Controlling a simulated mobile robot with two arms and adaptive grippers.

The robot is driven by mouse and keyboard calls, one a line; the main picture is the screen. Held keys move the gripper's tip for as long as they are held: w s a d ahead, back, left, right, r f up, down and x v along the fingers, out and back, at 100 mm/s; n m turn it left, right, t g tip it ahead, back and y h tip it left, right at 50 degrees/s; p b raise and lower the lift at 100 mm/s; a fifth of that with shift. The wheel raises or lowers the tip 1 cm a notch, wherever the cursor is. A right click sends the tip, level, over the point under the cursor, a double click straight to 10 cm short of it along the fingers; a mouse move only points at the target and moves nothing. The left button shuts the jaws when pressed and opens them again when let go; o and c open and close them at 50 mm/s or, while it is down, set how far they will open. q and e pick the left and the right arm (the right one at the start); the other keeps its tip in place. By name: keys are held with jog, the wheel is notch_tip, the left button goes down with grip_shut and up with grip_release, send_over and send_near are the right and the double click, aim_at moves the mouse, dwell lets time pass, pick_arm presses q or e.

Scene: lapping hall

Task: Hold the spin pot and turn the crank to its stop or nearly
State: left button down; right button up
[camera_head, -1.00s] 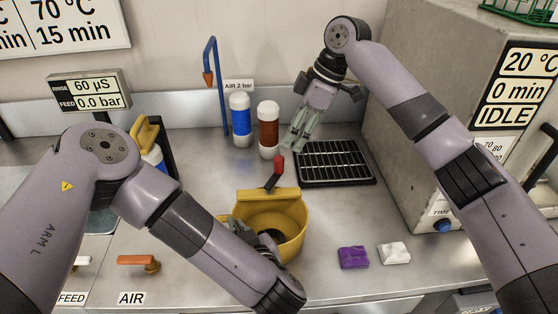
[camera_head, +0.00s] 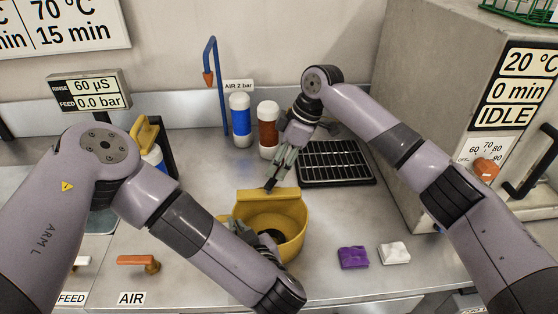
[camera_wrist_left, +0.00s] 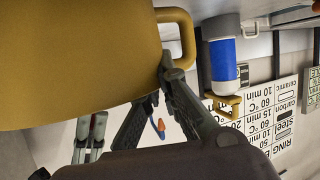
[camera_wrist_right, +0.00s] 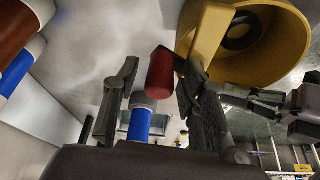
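The yellow spin pot (camera_head: 290,212) stands on the steel bench, its wall also large in the left wrist view (camera_wrist_left: 75,65) and its opening in the right wrist view (camera_wrist_right: 285,62). My left gripper (camera_wrist_left: 160,80) has its fingers closed at the pot's side handle (camera_wrist_left: 187,32); the head view mostly hides this behind my arm. The crank's red knob (camera_wrist_right: 160,75) stands between the fingers of my right gripper (camera_wrist_right: 160,68), nearer one finger, with a gap to the other. In the head view, my right gripper (camera_head: 278,168) hides the knob.
A blue-and-white bottle (camera_head: 241,120) and a brown-and-white bottle (camera_head: 268,130) stand behind my right gripper. A black rack (camera_head: 335,163) lies right of it. Purple (camera_head: 353,257) and white (camera_head: 395,253) blocks lie at the front right. The grey machine (camera_head: 415,110) bounds the right.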

grip_shut()
dwell(0.3)
jog(key=shift+w+a+n+g, duration=0.15)
jog(key=shift+a+n+g, duration=0.2)
jog(key=shift+n, duration=0.45)
jog(key=shift+w+a+n+g, duration=0.1)
jog(key=shift+a+n+g, duration=0.2)
jog(key=shift+n, duration=0.5)
jog(key=shift+o, duration=0.8)
grip_release()
jog(key=shift+r, duration=0.1)
jog(key=v, duration=1.1)
jog(key=shift+d+r, duration=0.2)
jog(key=shift+r, duration=0.15)
